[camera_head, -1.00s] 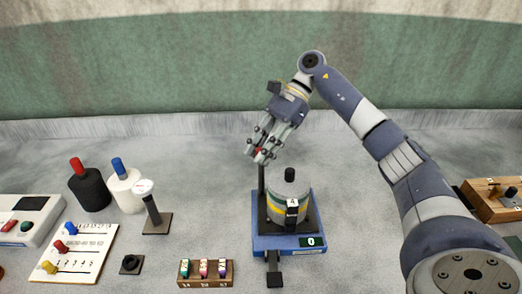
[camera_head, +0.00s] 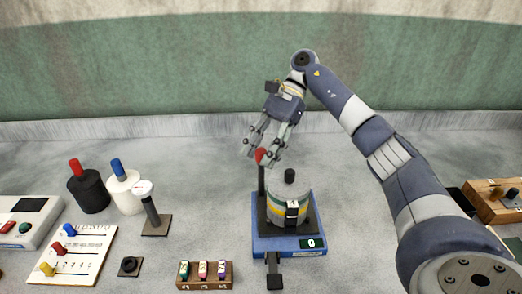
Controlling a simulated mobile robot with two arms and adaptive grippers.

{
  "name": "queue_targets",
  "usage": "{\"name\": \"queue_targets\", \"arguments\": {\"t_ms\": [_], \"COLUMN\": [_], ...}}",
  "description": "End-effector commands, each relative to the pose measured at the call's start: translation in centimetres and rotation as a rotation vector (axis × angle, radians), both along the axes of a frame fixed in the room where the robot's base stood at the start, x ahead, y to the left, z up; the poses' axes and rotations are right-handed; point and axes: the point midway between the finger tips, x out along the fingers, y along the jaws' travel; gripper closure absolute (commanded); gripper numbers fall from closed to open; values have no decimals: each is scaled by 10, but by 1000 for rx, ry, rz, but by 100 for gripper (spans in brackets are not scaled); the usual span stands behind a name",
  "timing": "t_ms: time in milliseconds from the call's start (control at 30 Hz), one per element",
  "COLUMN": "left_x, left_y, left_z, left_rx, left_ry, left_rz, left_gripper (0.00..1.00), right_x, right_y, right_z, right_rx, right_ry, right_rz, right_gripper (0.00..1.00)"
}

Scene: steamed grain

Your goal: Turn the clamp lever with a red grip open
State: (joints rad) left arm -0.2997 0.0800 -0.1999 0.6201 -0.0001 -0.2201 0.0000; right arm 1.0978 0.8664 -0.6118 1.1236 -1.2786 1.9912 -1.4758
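The clamp lever's red grip (camera_head: 261,155) shows at the top of a dark upright post (camera_head: 261,181), at the back left corner of a blue-based device (camera_head: 258,244). A round pot with green, white and yellow bands (camera_head: 289,209) stands on that device, with a black knob (camera_head: 290,176) above it. My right gripper (camera_head: 258,157) reaches down from above, its fingers apart on either side of the red grip. Contact with the grip cannot be made out. My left gripper is not in view.
Black (camera_head: 89,193) and white (camera_head: 125,194) bottles with red and blue tops stand at left. Nearby are a slider panel (camera_head: 75,254), a small post on a plate (camera_head: 153,216) and a wooden block with several coloured pieces (camera_head: 204,283). A wooden box (camera_head: 491,207) sits at far right.

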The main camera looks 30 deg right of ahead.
Motion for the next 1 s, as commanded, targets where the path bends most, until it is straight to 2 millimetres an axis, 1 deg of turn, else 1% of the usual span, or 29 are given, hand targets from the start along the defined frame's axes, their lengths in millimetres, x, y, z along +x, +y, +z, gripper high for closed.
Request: {"name": "queue_targets", "arguments": {"t_ms": [367, 833, 1000], "left_x": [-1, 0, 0], "left_y": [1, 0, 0], "left_z": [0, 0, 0], "left_rx": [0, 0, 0], "left_ry": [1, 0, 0], "left_rz": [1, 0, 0], "left_gripper": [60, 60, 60], "right_x": [1, 10, 12], "right_y": [-2, -37, -42], "right_z": [3, 38, 44], "right_rx": [1, 0, -1], "right_ry": [0, -2, 2], "right_rz": [-1, -5, 1], "right_gripper": [56, 56, 56]}}
